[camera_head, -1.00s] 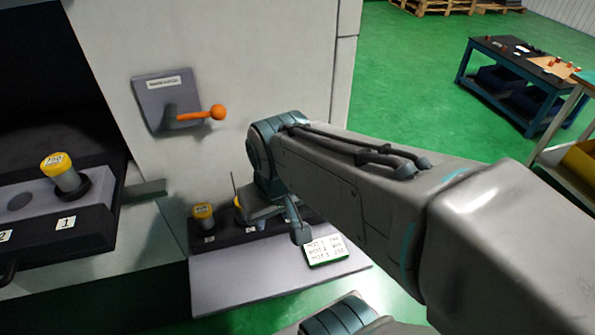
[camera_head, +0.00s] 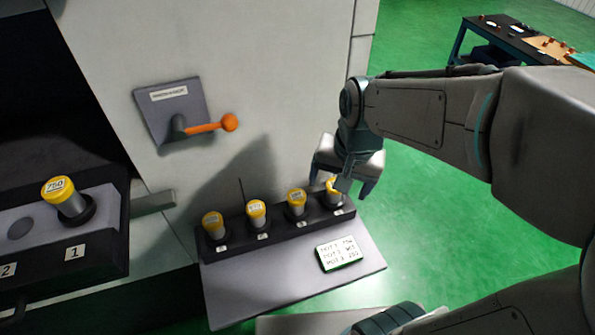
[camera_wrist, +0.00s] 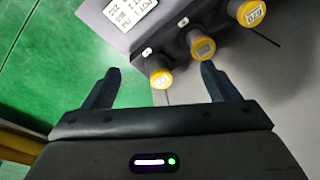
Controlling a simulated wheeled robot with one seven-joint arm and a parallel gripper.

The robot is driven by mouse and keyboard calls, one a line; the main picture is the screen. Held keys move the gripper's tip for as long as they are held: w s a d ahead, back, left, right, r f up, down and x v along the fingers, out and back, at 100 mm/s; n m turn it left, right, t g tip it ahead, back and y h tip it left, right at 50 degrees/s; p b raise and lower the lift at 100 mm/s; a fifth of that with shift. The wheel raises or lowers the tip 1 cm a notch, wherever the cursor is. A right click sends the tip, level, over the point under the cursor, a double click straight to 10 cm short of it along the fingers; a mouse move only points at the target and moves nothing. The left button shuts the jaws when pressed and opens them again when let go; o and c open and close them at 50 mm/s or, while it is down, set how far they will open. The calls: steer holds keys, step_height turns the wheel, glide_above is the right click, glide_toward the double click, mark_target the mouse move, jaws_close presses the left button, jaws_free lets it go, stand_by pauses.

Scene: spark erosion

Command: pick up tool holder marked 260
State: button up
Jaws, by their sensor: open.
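Several grey tool holders with yellow caps stand upright in a dark rack (camera_head: 279,227). Their cap marks are too small or blurred to read surely in the head view, so I cannot tell which is 260. My gripper (camera_head: 343,186) is over the right end of the rack and partly hides the end holder (camera_head: 332,186). In the wrist view my gripper (camera_wrist: 158,82) is open and empty, with the end holder (camera_wrist: 161,79) appearing between its fingers. The neighbouring holder (camera_wrist: 203,49) is beside the right finger, and another holder (camera_wrist: 250,13) lies farther along.
A white card with writing (camera_head: 340,253) lies on the grey shelf (camera_head: 250,285) before the rack. A thin rod (camera_head: 241,190) stands behind it. An orange-handled lever (camera_head: 208,127) juts from the machine wall. A holder marked 750 (camera_head: 67,199) stands at left.

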mark_target(294, 194)
steer(key=w+a+m+p, duration=0.1)
steer(key=w+a+m, duration=0.1)
steer(key=w+a+f+m+g+p, duration=0.1)
steer(key=w+a, duration=0.1)
steer(key=a, duration=0.1)
steer(key=w+a+f+m+h+p, duration=0.1)
steer(key=w+a+m, duration=0.1)
steer(key=w+a, duration=0.1)
steer(key=shift+a+f+m+g, duration=0.2)
steer(key=shift+m+g, duration=0.1)
step_height(294, 194, down, 9)
steer(key=shift+r, duration=0.1)
steer(key=shift+s+d+f, duration=0.15)
steer(key=shift+f, duration=1.15)
steer(key=shift+s+d+f, duration=0.1)
steer(key=shift+d+f, duration=0.05)
steer(key=shift+f, duration=1.1)
steer(key=c, duration=1.4)
steer(key=shift+o, duration=0.2)
steer(key=shift+r, duration=0.1)
